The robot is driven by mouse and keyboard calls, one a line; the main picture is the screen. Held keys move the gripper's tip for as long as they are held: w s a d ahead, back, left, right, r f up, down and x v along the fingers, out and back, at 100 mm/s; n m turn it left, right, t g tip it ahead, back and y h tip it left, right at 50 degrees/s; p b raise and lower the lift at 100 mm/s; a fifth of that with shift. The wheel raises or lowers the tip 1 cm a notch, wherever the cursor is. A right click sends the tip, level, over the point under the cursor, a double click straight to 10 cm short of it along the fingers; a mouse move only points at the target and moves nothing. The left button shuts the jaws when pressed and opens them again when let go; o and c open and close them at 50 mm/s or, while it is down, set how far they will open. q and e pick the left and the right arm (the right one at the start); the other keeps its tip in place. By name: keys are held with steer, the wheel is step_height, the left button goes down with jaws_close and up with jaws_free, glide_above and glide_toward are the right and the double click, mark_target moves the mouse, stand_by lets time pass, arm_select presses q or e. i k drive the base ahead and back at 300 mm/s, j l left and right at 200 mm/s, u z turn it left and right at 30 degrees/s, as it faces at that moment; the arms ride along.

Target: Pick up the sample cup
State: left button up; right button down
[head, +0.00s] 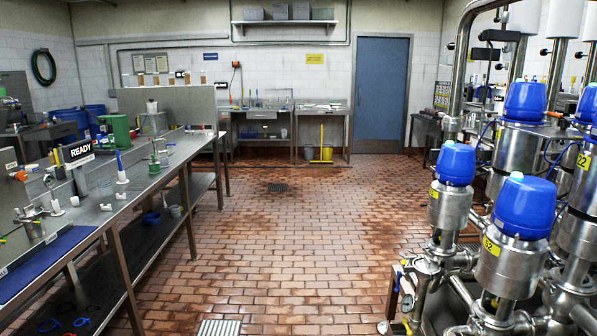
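No sample cup can be singled out with certainty. A small pale cup-like container (175,211) sits on the lower shelf of the left bench, beside a blue item (151,218). Small white pieces (122,179) stand on the bench top, too small to identify. Neither of my grippers shows in the head view.
The steel bench (170,172) runs along the left, with a READY sign (77,153). Blue-capped valves (515,235) on steel pipes crowd the right. The brick-tiled floor (290,240) between them is clear.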

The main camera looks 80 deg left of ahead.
mark_target(106, 185)
steer(key=u, duration=3.9)
steer(key=i+l, duration=0.15)
steer(key=i, duration=0.25)
steer(key=i+l, duration=0.15)
steer(key=i, duration=0.25)
